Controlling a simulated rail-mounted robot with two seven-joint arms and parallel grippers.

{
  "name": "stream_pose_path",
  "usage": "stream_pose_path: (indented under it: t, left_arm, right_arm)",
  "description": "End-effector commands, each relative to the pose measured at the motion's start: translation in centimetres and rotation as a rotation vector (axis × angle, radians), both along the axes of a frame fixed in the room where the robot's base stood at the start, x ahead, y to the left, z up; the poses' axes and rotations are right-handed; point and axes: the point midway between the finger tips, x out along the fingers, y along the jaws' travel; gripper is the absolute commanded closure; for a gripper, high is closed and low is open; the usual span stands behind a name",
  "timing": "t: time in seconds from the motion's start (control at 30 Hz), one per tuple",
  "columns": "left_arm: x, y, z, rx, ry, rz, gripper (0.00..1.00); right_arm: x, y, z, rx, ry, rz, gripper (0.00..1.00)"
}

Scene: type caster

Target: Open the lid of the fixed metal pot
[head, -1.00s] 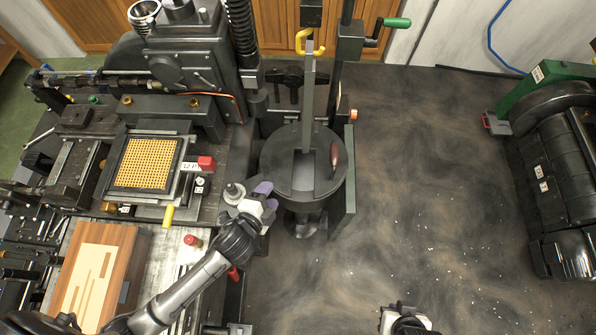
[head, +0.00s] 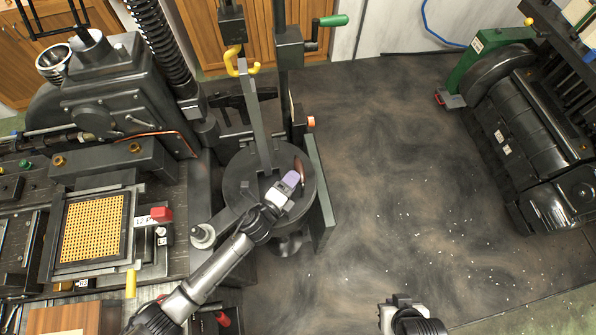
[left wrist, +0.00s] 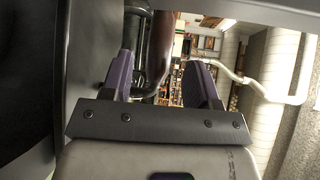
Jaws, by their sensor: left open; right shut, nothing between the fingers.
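The fixed metal pot (head: 238,178) is a dark round vessel left of centre in the head view, with a flat dark lid on top that looks down. A reddish-brown handle (head: 299,168) stands at the lid's right side. My left gripper (head: 291,181) is over the lid, close beside the handle, and is open. In the left wrist view the brown handle (left wrist: 159,48) shows beyond and between the purple fingers of my left gripper (left wrist: 163,82); I cannot tell whether they touch it. My right gripper (head: 395,302) is shut and empty at the bottom edge.
An upright metal bar (head: 258,125) with a yellow hook (head: 238,62) rises above the pot. A dark flat plate (head: 320,195) stands just right of the pot. A machine with a perforated yellow panel (head: 92,228) is on the left.

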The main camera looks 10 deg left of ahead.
Motion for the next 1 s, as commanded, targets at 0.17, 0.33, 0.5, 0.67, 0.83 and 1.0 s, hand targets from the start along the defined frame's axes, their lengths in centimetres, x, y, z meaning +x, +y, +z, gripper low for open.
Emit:
stream_pose_path:
  t: [0.17, 0.33, 0.5, 0.67, 0.83, 1.0]
  left_arm:
    - [2.2, -1.1, -0.3, -0.001, 0.000, 0.000, 0.45]
    - [3.3, -1.5, -0.5, -0.001, 0.000, 0.000, 0.45]
    - [3.7, -1.8, -0.6, -0.001, 0.000, 0.000, 0.45]
    - [3.7, -1.8, -0.6, -0.001, 0.000, 0.000, 0.45]
    - [3.7, -1.8, -0.6, -0.001, 0.000, 0.000, 0.52]
    - [3.7, -1.7, -0.6, -0.001, 0.000, 0.000, 0.68]
  right_arm:
    - [0.1, 0.1, 0.0, 0.002, -0.002, -0.002, 1.00]
    - [0.1, 0.1, 0.0, 0.002, -0.003, -0.002, 1.00]
    - [0.1, 0.1, 0.0, 0.002, -0.003, -0.001, 1.00]
    - [0.1, 0.1, 0.0, 0.002, -0.003, -0.001, 1.00]
    - [0.1, 0.0, 0.0, 0.000, -0.002, 0.001, 1.00]
    - [0.1, -0.1, 0.0, -0.004, -0.003, 0.003, 1.00]
